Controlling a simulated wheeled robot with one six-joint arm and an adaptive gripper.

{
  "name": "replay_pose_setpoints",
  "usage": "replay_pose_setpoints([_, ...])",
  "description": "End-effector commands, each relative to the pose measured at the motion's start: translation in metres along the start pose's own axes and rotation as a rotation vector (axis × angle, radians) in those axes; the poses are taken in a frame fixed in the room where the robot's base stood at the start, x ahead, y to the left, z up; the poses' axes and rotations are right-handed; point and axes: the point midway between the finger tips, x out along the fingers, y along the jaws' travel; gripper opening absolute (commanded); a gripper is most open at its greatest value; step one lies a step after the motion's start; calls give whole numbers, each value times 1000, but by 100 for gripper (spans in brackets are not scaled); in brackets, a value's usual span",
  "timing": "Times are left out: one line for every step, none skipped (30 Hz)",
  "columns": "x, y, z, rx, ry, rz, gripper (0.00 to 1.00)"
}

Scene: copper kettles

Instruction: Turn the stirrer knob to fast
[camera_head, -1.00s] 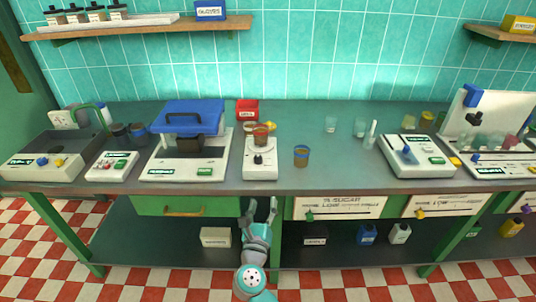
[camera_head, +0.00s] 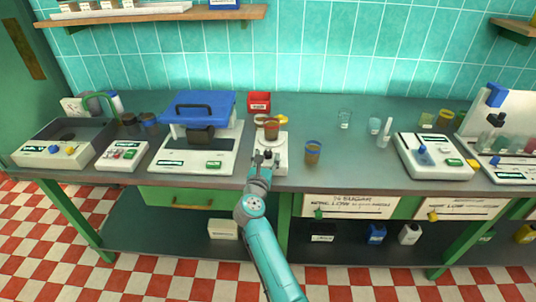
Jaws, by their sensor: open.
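The stirrer (camera_head: 282,160) is a narrow white unit at the front of the bench, left of the picture's middle. A beaker of brown liquid (camera_head: 271,130) stands on its top plate. My gripper (camera_head: 267,158) is open at the stirrer's front face, its fingers around or just before the place of the dark knob. The gripper hides most of the knob, so I cannot tell its setting or whether the fingers touch it.
A blue-lidded device (camera_head: 205,105) stands close on the left. A brown cup (camera_head: 312,152) stands just to the right. A red bin (camera_head: 259,102) is behind.

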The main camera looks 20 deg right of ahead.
Motion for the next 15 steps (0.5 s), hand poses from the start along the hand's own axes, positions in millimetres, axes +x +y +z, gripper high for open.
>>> replay_pose_setpoints([7, 0, 1, 0, -1, -1, 58])
replay_pose_setpoints([10, 0, 0, 0, -1, 0, 58])
replay_pose_setpoints([14, 0, 0, 0, -1, 0, 58])
replay_pose_setpoints([16, 0, 0, 0, -1, 0, 58])
replay_pose_setpoints([18, 0, 0, -1, -1, 0, 58])
replay_pose_setpoints([20, 0, 0, 0, -1, 0, 58])
replay_pose_setpoints([21, 0, 0, 0, -1, 0, 58])
replay_pose_setpoints([22, 0, 1, 0, -1, 0, 58])
replay_pose_setpoints([23, 0, 0, 0, -1, 0, 58])
replay_pose_setpoints([23, 0, 0, -1, -1, 0, 58])
replay_pose_setpoints([23, 0, 0, -1, -1, 0, 58])
replay_pose_setpoints([23, 0, 0, -1, -1, 0, 58])
replay_pose_setpoints([23, 0, 0, -1, -1, 0, 58])
replay_pose_setpoints([23, 0, 0, -1, -1, 0, 58])
replay_pose_setpoints([23, 0, 0, -1, -1, 0, 58])
